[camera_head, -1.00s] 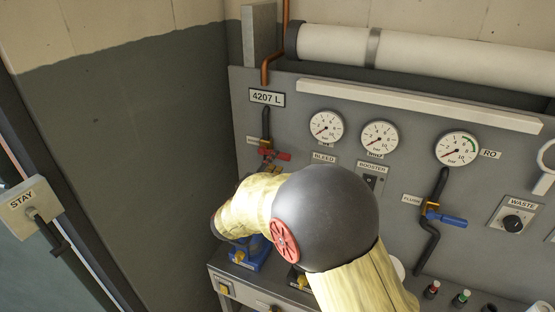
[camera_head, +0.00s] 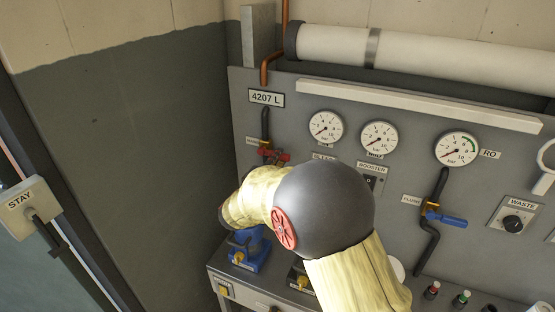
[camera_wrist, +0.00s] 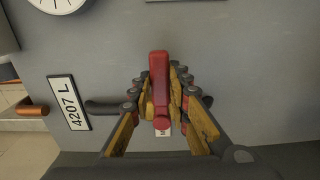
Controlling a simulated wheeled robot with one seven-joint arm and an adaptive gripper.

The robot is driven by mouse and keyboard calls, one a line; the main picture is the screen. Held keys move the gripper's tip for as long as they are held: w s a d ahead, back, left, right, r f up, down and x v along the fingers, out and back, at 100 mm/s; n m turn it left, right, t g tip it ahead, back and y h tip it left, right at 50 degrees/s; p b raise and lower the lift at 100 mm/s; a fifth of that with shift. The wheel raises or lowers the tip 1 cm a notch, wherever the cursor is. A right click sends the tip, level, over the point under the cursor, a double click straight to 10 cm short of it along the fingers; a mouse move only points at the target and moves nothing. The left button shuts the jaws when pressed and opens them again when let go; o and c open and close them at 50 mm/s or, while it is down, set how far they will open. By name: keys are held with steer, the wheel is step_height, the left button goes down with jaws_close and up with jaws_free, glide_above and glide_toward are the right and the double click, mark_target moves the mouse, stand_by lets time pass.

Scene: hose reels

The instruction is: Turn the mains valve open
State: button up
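The mains valve's red lever (camera_head: 276,156) is on the panel's left side, on a dark vertical pipe below the 4207 L plate. It points right, across the pipe. In the wrist view the red lever (camera_wrist: 160,78) lies between the two fingers of my gripper (camera_wrist: 161,80). The fingers straddle it, apparently with narrow gaps, so I read the gripper as open; contact is hard to judge. In the head view my arm hides most of the gripper and part of the valve's surroundings.
The 4207 L plate (camera_wrist: 69,102) is beside the pipe. To the right are several gauges, the booster switch (camera_head: 370,182), a blue-handled valve (camera_head: 447,220) and the waste knob (camera_head: 513,222). A blue unit (camera_head: 249,250) stands on the bench below. A dark wall closes the left.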

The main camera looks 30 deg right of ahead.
jaws_close()
stand_by(0.3)
stand_by(0.3)
steer(key=w+a+r+n+p, duration=0.4)
steer(key=n+p, duration=0.7)
steer(key=n, duration=0.7)
steer(key=shift+w+r+p, duration=0.35)
steer(key=shift+w+r, duration=0.3)
steer(key=shift+r, duration=0.7)
steer(key=shift+a, duration=0.1)
steer(key=o, duration=0.6)
jaws_free()
